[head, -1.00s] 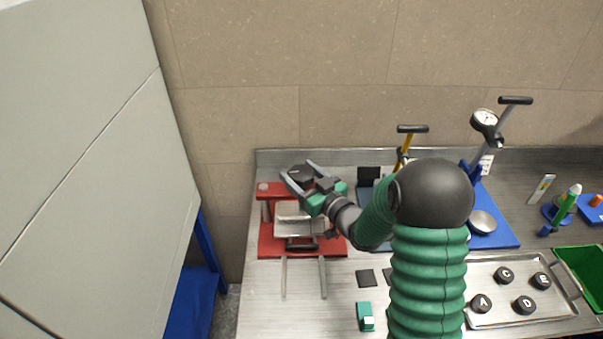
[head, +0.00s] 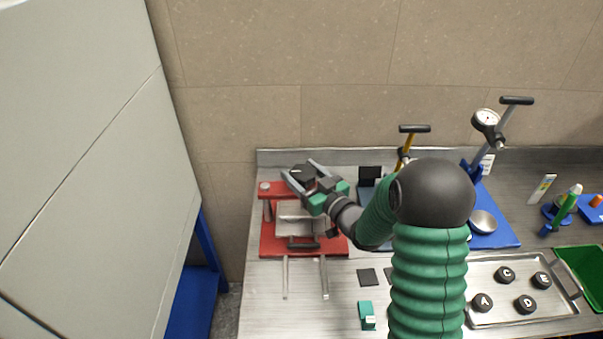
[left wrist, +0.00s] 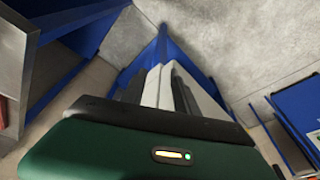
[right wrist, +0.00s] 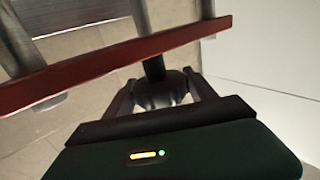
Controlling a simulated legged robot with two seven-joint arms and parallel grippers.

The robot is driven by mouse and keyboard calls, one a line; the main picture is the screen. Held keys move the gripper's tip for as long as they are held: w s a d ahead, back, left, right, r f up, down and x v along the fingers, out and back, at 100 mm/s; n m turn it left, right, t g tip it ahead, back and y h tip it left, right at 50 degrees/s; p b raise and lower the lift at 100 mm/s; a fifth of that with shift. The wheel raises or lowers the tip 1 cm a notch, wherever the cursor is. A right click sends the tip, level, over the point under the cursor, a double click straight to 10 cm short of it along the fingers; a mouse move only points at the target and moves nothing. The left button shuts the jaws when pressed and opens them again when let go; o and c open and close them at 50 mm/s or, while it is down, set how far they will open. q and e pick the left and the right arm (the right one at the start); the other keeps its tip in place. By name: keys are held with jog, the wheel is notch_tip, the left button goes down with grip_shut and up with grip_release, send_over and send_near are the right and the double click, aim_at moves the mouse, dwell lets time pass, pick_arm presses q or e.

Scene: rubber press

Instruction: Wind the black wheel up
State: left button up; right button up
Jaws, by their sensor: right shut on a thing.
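The black wheel (head: 301,174) is on top of the red press (head: 266,241), at the left end of the bench. A pale mark shows on the wheel's top. My right gripper (head: 303,171) is shut on the wheel, with one finger on either side of it. In the right wrist view the wheel (right wrist: 161,90) sits between the fingers, close to the red crossbar (right wrist: 110,65). A grey plate with a black handle (head: 303,245) shows in the press below. My left gripper (left wrist: 170,85) shows only in its wrist view, and its finger gap is unclear.
Two light rails (head: 285,278) run forward from the press. Dark square pads (head: 367,277) and a green block (head: 367,315) lie to its right. A tray (head: 500,311) of lettered black knobs and blue-based devices stand further right. A large grey panel fills the left.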

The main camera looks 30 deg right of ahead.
jog(key=shift+r, duration=0.2)
dwell(0.3)
jog(key=o, duration=1.4)
jog(key=shift+f, duration=0.1)
jog(key=s+p, duration=0.3)
jog(key=s, duration=0.2)
jog(key=s+p, duration=0.2)
jog(key=s, duration=0.4)
jog(key=s+d+p, duration=0.1)
jog(key=s+p, duration=0.2)
jog(key=s, duration=0.2)
jog(key=shift+s+f+p, duration=0.1)
jog(key=shift+s+p, duration=0.25)
jog(key=shift+s, duration=0.05)
